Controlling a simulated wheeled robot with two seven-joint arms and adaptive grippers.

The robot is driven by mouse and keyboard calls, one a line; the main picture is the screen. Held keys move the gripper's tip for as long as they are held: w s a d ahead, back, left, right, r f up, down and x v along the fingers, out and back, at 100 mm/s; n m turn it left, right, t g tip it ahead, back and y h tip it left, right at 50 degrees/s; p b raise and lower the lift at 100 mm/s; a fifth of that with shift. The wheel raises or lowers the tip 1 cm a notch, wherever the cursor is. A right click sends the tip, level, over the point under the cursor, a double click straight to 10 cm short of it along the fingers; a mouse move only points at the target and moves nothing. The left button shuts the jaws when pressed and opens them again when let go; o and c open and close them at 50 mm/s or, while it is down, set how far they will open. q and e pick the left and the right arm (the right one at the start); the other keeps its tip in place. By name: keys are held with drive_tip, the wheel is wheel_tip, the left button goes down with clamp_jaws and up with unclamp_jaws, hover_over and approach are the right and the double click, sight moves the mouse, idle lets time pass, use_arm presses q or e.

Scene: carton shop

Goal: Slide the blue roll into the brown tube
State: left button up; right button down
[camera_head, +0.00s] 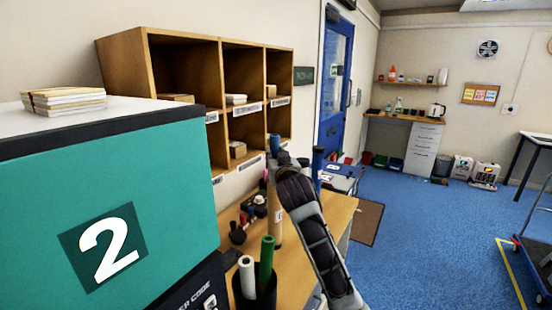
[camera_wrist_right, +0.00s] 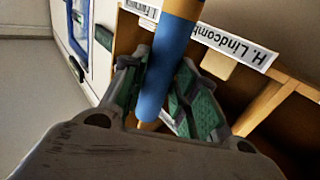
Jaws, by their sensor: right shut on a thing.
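My right gripper (camera_head: 273,165) is above the workbench and shut on the blue roll. In the right wrist view the blue roll (camera_wrist_right: 163,70) lies between the two green-padded fingers of this gripper (camera_wrist_right: 165,95). The roll's blue upper end (camera_head: 274,142) shows above the gripper in the head view. The brown tube (camera_head: 275,218) is upright directly below, in line with the roll. In the right wrist view a tan cylinder, seemingly the tube (camera_wrist_right: 184,8), meets the roll's far end. I cannot tell how deep the roll is inside it. My left gripper is not in view.
A dark holder (camera_head: 256,295) with a green roll (camera_head: 266,262) and a white roll (camera_head: 247,276) stands at the bench's near end. Small dark items stand left of the tube. Wooden pigeonholes (camera_head: 190,48) rise behind. A teal box (camera_head: 90,200) blocks the left.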

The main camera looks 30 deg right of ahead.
drive_tip(key=c, duration=1)
unclamp_jaws()
drive_tip(key=shift+c, duration=0.2)
drive_tip(key=shift+s, duration=0.15)
drive_tip(key=v, duration=1.1)
drive_tip(key=shift+s+a, duration=0.2)
drive_tip(key=shift+s, duration=0.15)
drive_tip(key=shift+f, duration=0.1)
idle(0.4)
